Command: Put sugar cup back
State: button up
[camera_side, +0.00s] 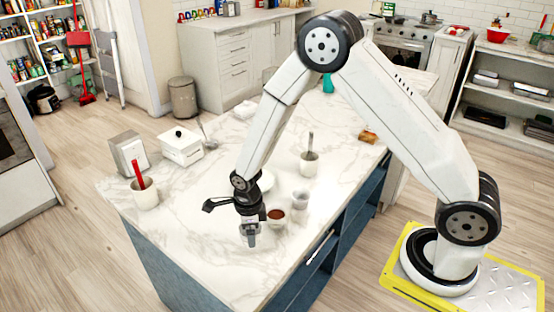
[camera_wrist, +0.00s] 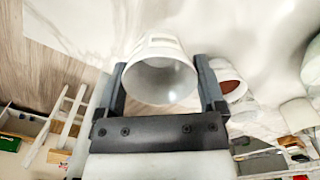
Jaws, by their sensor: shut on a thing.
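My gripper (camera_wrist: 160,92) is shut on a white cup (camera_wrist: 152,50), with one dark finger on each side of it. The cup's open end faces the wrist camera and its inside looks pale; I cannot tell if it holds sugar. In the side view my gripper (camera_side: 250,236) points down over the near part of the marble counter, and the cup is mostly hidden by the fingers. I cannot tell whether the cup touches the counter. A small cup with brown contents (camera_side: 276,217) stands just right of my gripper, and it also shows in the wrist view (camera_wrist: 230,88).
A white cup (camera_side: 300,201) and a cup with a utensil (camera_side: 309,164) stand farther right. A white lidded box (camera_side: 181,147), a metal dispenser (camera_side: 128,154) and a cup with a red handle (camera_side: 145,195) stand left. The marble counter (camera_side: 190,225) is clear between.

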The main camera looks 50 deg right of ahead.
jog(key=shift+w+f, duration=0.25)
jog(key=shift+f, duration=1.55)
jog(key=shift+f, duration=0.1)
jog(key=o, duration=1)
jog(key=shift+o, duration=0.2)
jog(key=shift+r, duration=6.1)
jog(key=shift+s, duration=0.1)
